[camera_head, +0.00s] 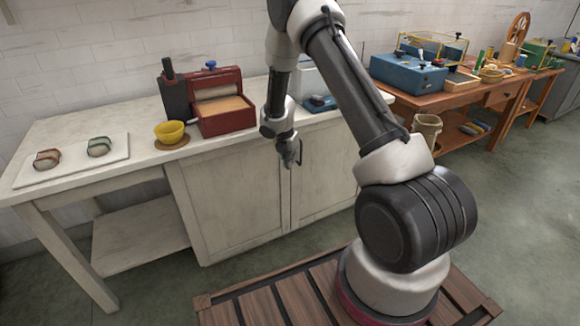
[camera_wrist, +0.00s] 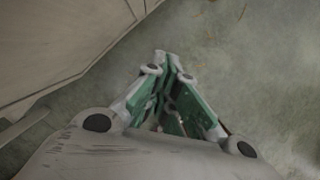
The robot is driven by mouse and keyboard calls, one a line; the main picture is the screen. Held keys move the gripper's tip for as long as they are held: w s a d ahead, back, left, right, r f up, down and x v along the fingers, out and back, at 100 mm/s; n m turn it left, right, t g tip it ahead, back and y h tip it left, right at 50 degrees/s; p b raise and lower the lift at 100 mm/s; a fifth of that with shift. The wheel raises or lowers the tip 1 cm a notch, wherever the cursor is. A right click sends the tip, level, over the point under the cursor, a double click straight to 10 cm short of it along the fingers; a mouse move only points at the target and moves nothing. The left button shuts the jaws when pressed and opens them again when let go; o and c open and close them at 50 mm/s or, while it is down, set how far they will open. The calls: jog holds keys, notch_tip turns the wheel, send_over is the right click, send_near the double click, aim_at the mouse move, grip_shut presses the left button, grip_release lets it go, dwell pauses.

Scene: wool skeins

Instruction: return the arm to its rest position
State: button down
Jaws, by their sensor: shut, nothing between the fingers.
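My gripper (camera_head: 291,160) hangs pointing down in front of the white cabinet, below the height of the counter top. My arm rises from my base at the lower right, bends high at the top of the head view and comes down to the gripper. In the wrist view my gripper (camera_wrist: 168,60) shows green-lined fingers that come together at their tips, shut with nothing between them.
The white counter (camera_head: 80,125) holds a board (camera_head: 75,175) with two skeins, a yellow bowl (camera_head: 170,131) and a red box (camera_head: 225,122). The cabinet front (camera_head: 235,195) stands close behind my gripper. A wooden workbench (camera_head: 440,110) is at the right. Floor between is clear.

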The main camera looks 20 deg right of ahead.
jog(key=v, duration=0.5)
jog(key=shift+s+d, duration=0.1)
jog(key=shift+d, duration=0.15)
jog(key=s+d+r+m+g, duration=0.2)
jog(key=s+r+m+g, duration=0.1)
jog(key=s+m, duration=0.8)
jog(key=s+a+r+m+t+y, duration=0.1)
jog(key=s+r+m, duration=0.6)
jog(key=s+r, duration=0.7)
jog(key=s+r+m+t+y, duration=0.1)
jog(key=s+r+m+t, duration=0.3)
jog(key=s+r, duration=1)
notch_tip(320, 180, up, 3)
jog(key=m, duration=0.3)
jog(key=shift+a+f+m+t, duration=0.15)
jog(key=shift+a+m+t, duration=0.15)
jog(key=shift+a+m, duration=0.1)
jog(key=shift+s, duration=0.1)
